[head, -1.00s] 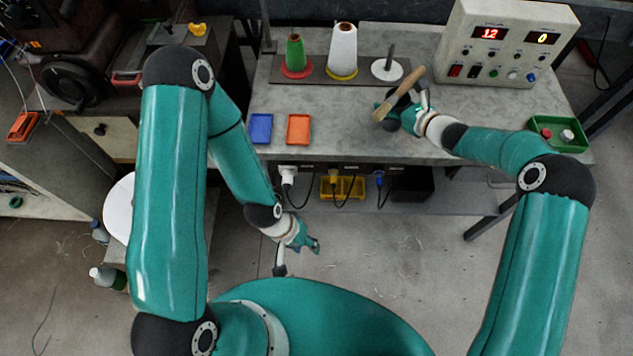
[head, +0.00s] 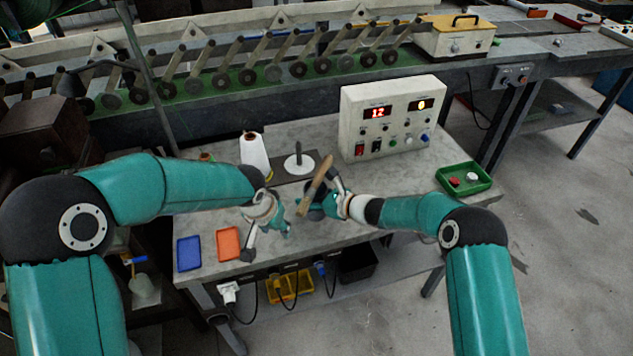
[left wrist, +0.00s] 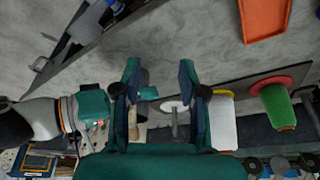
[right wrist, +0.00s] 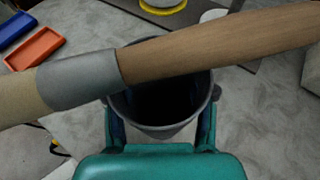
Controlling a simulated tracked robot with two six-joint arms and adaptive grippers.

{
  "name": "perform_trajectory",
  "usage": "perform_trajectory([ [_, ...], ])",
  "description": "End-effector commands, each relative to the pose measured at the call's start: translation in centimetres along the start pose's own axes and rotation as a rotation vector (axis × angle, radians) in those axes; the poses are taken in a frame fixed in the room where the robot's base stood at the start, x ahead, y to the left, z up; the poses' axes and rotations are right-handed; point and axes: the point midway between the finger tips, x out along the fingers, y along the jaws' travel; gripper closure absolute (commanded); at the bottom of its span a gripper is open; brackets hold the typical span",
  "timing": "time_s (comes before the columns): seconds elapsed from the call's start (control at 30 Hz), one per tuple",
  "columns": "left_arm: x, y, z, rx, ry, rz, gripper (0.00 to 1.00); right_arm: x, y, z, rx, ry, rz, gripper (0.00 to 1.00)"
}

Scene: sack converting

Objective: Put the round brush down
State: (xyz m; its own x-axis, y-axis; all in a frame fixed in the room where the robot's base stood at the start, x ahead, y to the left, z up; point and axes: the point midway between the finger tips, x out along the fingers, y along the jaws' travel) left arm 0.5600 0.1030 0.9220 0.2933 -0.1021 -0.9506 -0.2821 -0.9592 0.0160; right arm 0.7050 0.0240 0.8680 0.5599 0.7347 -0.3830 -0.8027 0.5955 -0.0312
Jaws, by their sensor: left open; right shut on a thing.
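The round brush (head: 317,180), with a wooden handle, grey ferrule and pale bristles, slants over a dark pot (head: 315,209) in the head view. In the right wrist view the brush (right wrist: 215,45) crosses above the pot's mouth (right wrist: 165,105); whether it touches the rim is unclear. My right gripper (head: 326,203) has its fingers on either side of the pot, shut on it; the fingertips are partly hidden. My left gripper (head: 284,224) is open and empty, left of the pot. The left wrist view shows its spread fingers (left wrist: 159,80) with the pot (left wrist: 143,84) beyond.
A control box (head: 392,118) stands behind right, a green tray (head: 463,179) at the bench's right. A white cone (head: 254,155) and a spindle (head: 299,163) stand behind. Blue (head: 189,253) and orange (head: 228,244) trays lie at front left. Bench is clear between the pot and green tray.

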Motion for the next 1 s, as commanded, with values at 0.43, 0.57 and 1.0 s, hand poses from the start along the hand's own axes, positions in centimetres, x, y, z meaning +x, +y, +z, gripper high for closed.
perform_trajectory([
  [0.43, -1.9, 4.0, -5.7, 0.069, 0.077, 0.016, 0.58, 0.0, 0.0, 0.0, 0.000, -0.001, 0.000, 0.79],
  [0.57, -1.3, 4.2, -7.5, 0.069, 0.077, 0.017, 0.58, 0.0, 0.0, 0.0, 0.000, -0.001, 0.000, 0.79],
  [1.0, -0.5, 4.4, -10.1, 0.070, 0.077, 0.016, 0.58, 0.0, 0.0, 0.0, 0.000, 0.000, 0.000, 0.79],
])
